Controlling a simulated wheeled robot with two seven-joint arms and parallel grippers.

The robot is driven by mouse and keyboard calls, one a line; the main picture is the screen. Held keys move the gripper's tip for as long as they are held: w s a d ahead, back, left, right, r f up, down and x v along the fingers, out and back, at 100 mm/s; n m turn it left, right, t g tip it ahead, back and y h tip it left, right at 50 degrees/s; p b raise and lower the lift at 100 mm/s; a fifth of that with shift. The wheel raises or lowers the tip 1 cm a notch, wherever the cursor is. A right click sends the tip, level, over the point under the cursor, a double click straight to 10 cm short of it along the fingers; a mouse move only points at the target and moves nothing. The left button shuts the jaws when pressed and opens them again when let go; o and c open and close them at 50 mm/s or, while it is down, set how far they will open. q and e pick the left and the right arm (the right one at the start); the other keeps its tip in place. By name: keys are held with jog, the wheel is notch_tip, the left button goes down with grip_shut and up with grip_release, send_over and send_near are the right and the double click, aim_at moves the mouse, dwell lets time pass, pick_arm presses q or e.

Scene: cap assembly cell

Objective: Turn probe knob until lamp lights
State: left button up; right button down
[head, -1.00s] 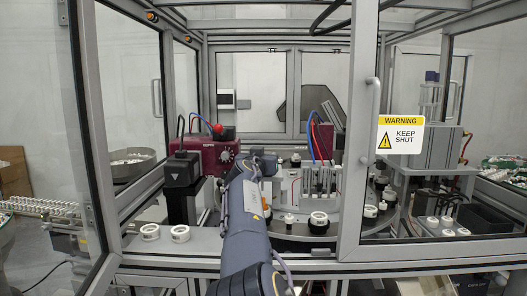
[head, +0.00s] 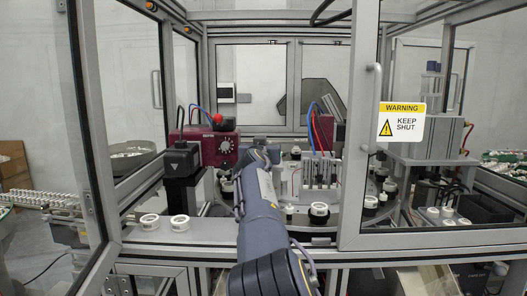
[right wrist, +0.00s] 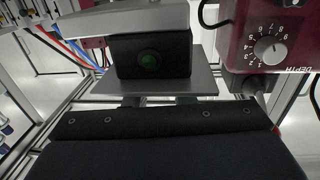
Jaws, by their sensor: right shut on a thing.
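The maroon probe box (head: 219,149) stands at the left inside the cell, with a round knob (head: 225,148) on its front. In the right wrist view the knob (right wrist: 268,49) is grey, on a numbered dial marked DEPTH that appears upside down. My right gripper (right wrist: 150,70) is beside this box, apart from the knob. It appears shut on a dark block (right wrist: 125,57) with a dim green round spot, between a pale upper part and a grey plate. In the head view my arm hides its jaws. I cannot tell which part is the lamp. My left gripper is out of view.
A black unit (head: 182,160) stands left of the probe box. White rings (head: 149,222) lie on the front ledge. A white fixture (head: 320,172) with wires stands right of my wrist. The cell frame and a door with a warning sign (head: 401,121) bound the right.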

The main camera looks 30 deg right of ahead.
jog(key=c, duration=1.3)
grip_release()
jog(key=shift+o, duration=0.2)
jog(key=shift+s+a+f, duration=0.1)
jog(key=shift+s+a, duration=0.05)
jog(key=shift+s, duration=0.05)
jog(key=b+v, duration=0.5)
jog(key=v, duration=0.2)
jog(key=shift+s, duration=0.2)
